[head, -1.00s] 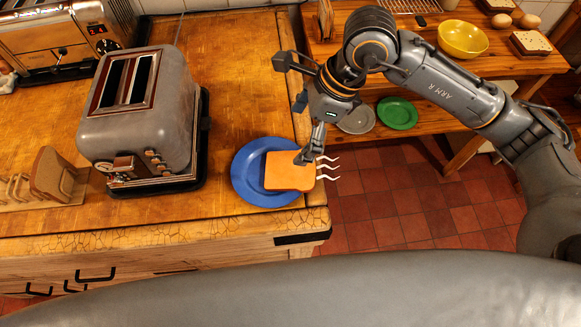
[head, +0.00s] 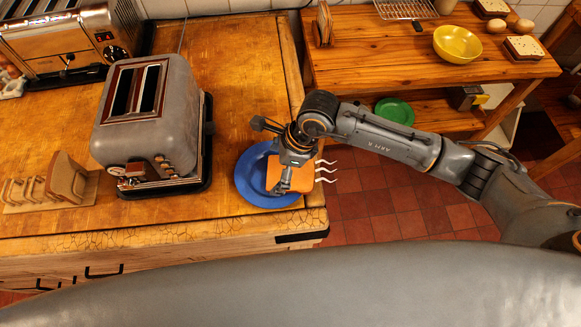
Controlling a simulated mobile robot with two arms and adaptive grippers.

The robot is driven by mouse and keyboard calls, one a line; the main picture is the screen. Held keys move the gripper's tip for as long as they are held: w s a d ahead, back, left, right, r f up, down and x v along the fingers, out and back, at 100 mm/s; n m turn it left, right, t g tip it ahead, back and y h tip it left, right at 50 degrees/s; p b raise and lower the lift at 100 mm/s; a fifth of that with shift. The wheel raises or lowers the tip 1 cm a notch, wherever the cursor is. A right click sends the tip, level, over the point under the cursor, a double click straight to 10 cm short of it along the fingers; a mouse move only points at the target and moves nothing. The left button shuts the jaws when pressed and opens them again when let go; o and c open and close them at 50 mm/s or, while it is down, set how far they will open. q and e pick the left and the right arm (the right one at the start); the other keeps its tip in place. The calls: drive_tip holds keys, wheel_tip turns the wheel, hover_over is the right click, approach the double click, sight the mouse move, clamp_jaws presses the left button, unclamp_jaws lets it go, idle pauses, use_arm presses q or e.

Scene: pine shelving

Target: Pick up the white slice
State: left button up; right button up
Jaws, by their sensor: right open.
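An orange-toned bread slice (head: 297,197) lies on a blue plate (head: 245,178) near the counter's right corner. My right gripper (head: 281,190) is open, right over this slice and hiding part of it; whether it touches is unclear. White wavy marks show at the slice's right side. Two pale-faced, dark-speckled slices with brown crusts sit on the pine shelf at the upper right: one at the top edge (head: 493,7) and one nearer the shelf's right end (head: 524,47). Both are well away from my right gripper. My left gripper is not in view.
A grey toaster (head: 150,120) stands left of the plate; a steel toaster (head: 65,45) is behind it. A rack with brown slices (head: 66,178) is at far left. The pine shelf holds a yellow bowl (head: 461,44) and eggs (head: 524,25); a green plate (head: 394,111) lies below.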

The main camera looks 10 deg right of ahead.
drive_tip(key=shift+a+f, duration=0.1)
drive_tip(key=shift+f, duration=0.1)
drive_tip(key=shift+f+b, duration=0.2)
drive_tip(key=shift+b, duration=0.35)
idle(0.3)
drive_tip(key=c, duration=0.8)
